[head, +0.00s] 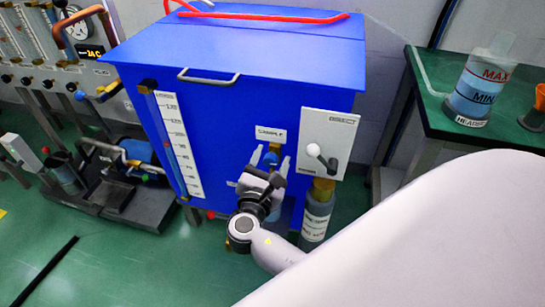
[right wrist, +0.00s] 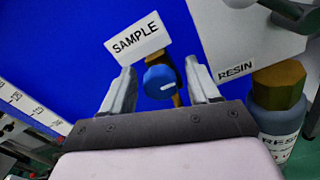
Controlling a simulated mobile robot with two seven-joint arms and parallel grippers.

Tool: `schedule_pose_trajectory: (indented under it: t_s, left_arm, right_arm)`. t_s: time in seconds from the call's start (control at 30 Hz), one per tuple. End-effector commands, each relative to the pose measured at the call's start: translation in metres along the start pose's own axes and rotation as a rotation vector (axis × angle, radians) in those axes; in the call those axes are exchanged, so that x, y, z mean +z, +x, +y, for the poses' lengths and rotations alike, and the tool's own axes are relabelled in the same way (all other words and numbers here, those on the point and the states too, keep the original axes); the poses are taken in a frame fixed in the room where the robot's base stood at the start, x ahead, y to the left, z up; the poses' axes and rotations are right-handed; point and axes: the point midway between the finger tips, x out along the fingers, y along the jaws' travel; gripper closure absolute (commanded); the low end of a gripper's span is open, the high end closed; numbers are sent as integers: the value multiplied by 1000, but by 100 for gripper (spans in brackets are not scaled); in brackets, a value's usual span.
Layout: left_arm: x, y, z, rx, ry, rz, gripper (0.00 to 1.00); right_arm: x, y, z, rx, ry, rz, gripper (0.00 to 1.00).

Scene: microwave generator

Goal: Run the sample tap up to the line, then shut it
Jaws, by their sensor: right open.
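The label also shows in the head view (head: 270,134). My right gripper (head: 271,160) is open, with its fingers on either side of the knob in the right wrist view (right wrist: 160,70). A gap shows on both sides of the knob. My gripper hides the tap's outlet and any vessel below it, so no fill line there shows. My left gripper is out of view.
Right of the tap are a white panel with a lever (head: 325,150) and a grey resin bottle (head: 316,215). A level scale (head: 178,145) is on the tank's left. A green table (head: 440,125) with a MAX/MIN beaker (head: 480,92) stands at right.

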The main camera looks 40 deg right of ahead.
Motion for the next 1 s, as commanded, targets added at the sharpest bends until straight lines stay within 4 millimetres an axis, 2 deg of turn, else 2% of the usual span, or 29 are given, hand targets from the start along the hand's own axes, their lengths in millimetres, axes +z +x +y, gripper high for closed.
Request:
schedule_pose_trajectory:
  t_s: [0.2,0.23,0.4,0.67,0.8,1.0]
  left_arm:
    - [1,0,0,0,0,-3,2]
    - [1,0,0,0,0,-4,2]
    - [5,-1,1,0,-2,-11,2]
    - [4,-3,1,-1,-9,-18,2]
    - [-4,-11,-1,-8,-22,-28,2]
    - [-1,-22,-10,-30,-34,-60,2]
  right_arm:
    - [0,0,0,0,0,0,39]
    - [0,0,0,0,0,0,43]
    - [0,0,0,0,0,0,96]
    - [3,0,1,-1,-15,-1,95]
    - [6,0,2,-1,-80,-2,95]
    - [6,1,3,-1,-193,-4,95]
